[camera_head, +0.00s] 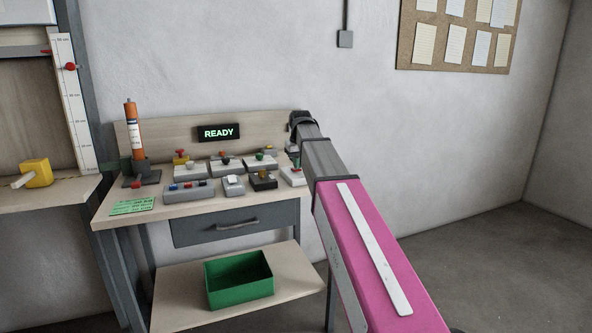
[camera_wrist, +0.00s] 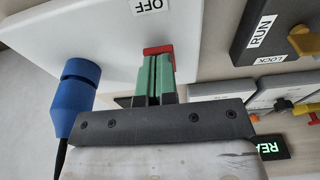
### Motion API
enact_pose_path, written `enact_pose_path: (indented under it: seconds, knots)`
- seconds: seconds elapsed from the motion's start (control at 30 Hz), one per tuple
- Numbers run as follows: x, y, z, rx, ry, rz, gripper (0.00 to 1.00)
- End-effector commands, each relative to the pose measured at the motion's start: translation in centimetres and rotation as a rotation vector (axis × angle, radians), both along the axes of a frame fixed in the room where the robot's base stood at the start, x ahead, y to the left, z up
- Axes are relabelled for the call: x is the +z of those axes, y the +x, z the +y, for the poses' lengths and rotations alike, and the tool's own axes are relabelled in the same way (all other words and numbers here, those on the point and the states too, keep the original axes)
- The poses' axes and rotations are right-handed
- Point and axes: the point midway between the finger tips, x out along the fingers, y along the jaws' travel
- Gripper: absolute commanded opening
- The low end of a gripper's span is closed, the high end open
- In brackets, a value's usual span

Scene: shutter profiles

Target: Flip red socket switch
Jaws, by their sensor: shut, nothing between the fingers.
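The red socket switch (camera_wrist: 158,50) sits on a white socket box (camera_wrist: 100,25) with an "OFF" label beside it in the wrist view. My gripper (camera_wrist: 160,58) has green fingers pressed together, with nothing between them. The fingertips are right at the red switch and cover part of it; I cannot tell whether they touch. A blue plug (camera_wrist: 78,92) with a dark cord stands at the left edge of the box. In the head view the white socket box (camera_head: 290,179) is at the bench's right end, partly behind my arm.
A dark box with a "RUN/LOCK" label (camera_wrist: 262,35) and a yellow key (camera_wrist: 303,40) lies close to the right. Several other control boxes fill the bench top (camera_head: 172,211). A lit "READY" display (camera_head: 218,133) stands behind. A green bin (camera_head: 239,291) is on the lower shelf.

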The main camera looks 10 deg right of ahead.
Motion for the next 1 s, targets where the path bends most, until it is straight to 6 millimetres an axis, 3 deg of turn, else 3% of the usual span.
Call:
enact_pose_path:
  seconds: [0.67, 1.0]
  knots:
    - [-0.6, 0.0, 0.0, 0.0, 0.0, -0.001, 0.0]
    - [1.3, 0.0, 0.0, 0.0, 0.0, -0.001, 0.0]
